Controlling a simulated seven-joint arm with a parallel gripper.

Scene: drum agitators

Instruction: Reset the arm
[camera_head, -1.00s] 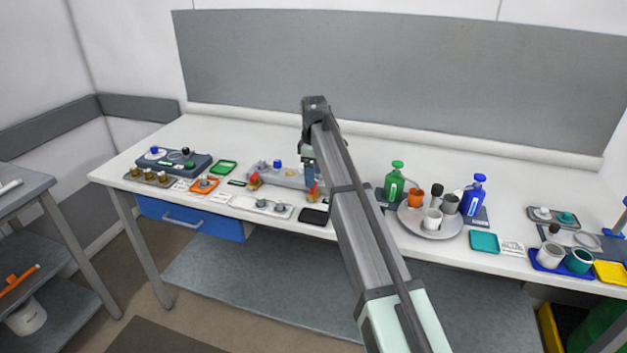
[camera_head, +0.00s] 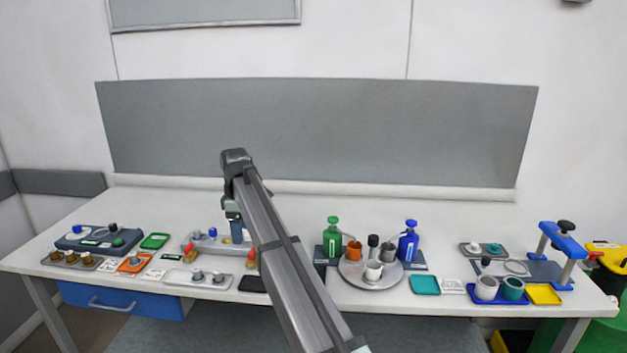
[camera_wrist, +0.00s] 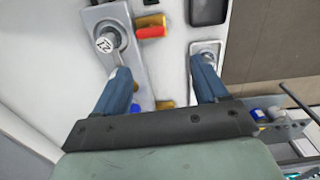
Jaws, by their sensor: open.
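My gripper (camera_head: 237,232) hangs down from my arm over the right part of the grey fixture (camera_head: 207,247) on the bench. In the wrist view my gripper (camera_wrist: 163,72) has two blue fingers, wide apart, with nothing held between them. The fixture (camera_wrist: 132,60) with a knob marked 21 (camera_wrist: 108,42) lies under and beside the left finger. A red and brass piece (camera_wrist: 150,30) sits beyond the fingertips. A pale tray with a knob (camera_wrist: 208,50) is by the right finger. My arm hides part of the bench in the head view.
A blue-grey box (camera_head: 95,240) stands at the left. A green bottle (camera_head: 332,238), a round tray (camera_head: 350,279) with cups and a blue bottle (camera_head: 408,242) stand right of my arm. A blue-topped frame (camera_head: 563,240) is at the far right. The bench's back strip is clear.

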